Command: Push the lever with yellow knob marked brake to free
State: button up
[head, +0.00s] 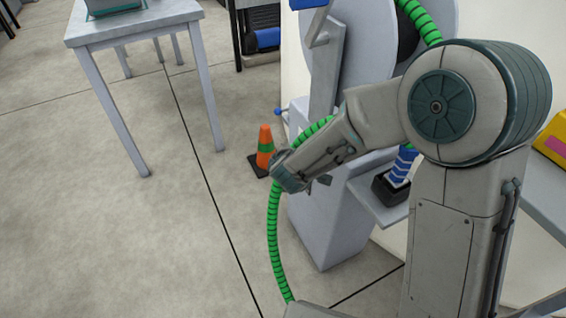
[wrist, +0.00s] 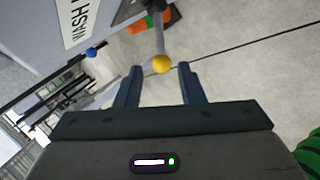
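The yellow knob (wrist: 161,64) sits on the end of a grey lever (wrist: 158,38) in the wrist view. My gripper (wrist: 159,68) is open, with one finger on each side of the knob in the picture. Gaps show between the knob and both fingers; whether the knob is level with the fingertips in depth I cannot tell. In the head view the yellow knob is hidden, and my forearm covers most of that area. No brake or free marking is readable.
A grey machine (head: 330,220) stands beside my arm, with a lettered plate (wrist: 78,25) and a blue knob (wrist: 91,52). An orange and green cone (head: 265,147) stands on the floor nearby. A green hose (head: 273,235) hangs alongside. A table (head: 130,30) is at the upper left; floor between is clear.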

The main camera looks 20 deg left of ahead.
jog(key=shift+v, duration=1.4)
